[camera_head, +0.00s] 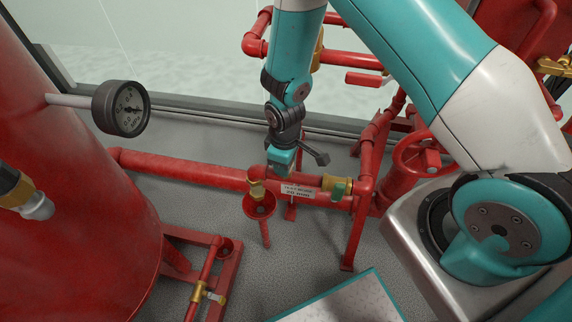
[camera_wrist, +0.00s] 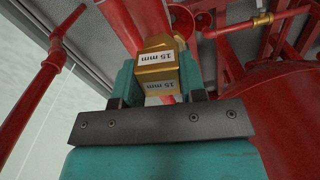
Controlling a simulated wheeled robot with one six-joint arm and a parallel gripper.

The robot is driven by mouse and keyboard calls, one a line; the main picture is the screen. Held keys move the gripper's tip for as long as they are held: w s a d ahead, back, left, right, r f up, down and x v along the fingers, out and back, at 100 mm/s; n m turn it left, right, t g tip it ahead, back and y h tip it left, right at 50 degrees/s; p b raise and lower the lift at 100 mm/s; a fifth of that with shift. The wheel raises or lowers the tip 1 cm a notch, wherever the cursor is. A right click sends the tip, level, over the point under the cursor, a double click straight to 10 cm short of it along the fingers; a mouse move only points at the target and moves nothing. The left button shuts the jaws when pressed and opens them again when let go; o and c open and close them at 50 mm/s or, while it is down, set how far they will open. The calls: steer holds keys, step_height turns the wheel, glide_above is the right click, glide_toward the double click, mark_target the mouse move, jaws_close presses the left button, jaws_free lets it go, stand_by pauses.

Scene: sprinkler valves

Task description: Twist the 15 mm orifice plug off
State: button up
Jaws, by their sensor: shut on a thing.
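The brass plug (camera_wrist: 158,72) sits between my gripper's two teal fingers in the wrist view. It has faceted sides, and two white labels on it read "15 mm". My gripper (camera_wrist: 158,82) is shut on it, with one finger on each side. A red pipe lies directly behind the plug; whether the plug still touches its seat cannot be told. In the head view my gripper (camera_head: 280,162) points down just above the red horizontal pipe (camera_head: 190,172). The plug cannot be made out clearly there.
A brass fitting (camera_head: 256,188) stands above a red funnel (camera_head: 259,207). A red tank (camera_head: 75,200) with a gauge (camera_head: 121,108) fills the left. A red handwheel (camera_head: 416,153) stands right.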

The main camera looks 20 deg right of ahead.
steer(key=shift+n, duration=1.1)
steer(key=shift+r+p, duration=2.8)
steer(key=shift+r, duration=0.45)
